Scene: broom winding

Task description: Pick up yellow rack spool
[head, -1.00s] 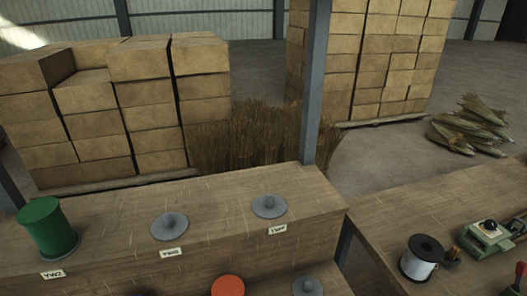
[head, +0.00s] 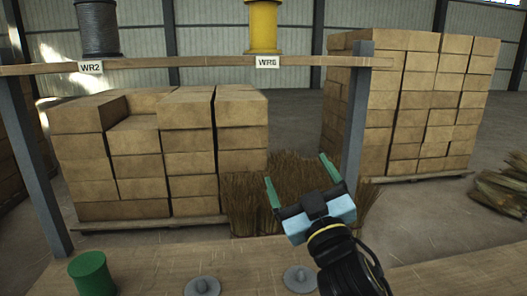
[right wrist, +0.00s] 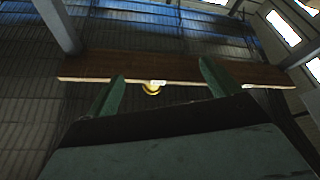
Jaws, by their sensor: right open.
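The yellow spool (head: 263,27) stands upright on the high rack shelf, above a label reading WR6; its top is cut off by the picture's edge. In the right wrist view the yellow spool (right wrist: 152,88) is small, at the shelf edge between my fingers and well beyond them. My right gripper (head: 299,170) is raised, open and empty, below and to the right of the spool and apart from it. Its two green fingers also show in the right wrist view (right wrist: 160,82). My left gripper is not in view.
The rack shelf (head: 205,66) spans between grey posts (head: 357,120). A dark grey spool (head: 99,30) stands at its left, above label WR2. Below, a wooden bench (head: 150,272) holds a green spool (head: 91,273) and grey spindles (head: 202,286).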

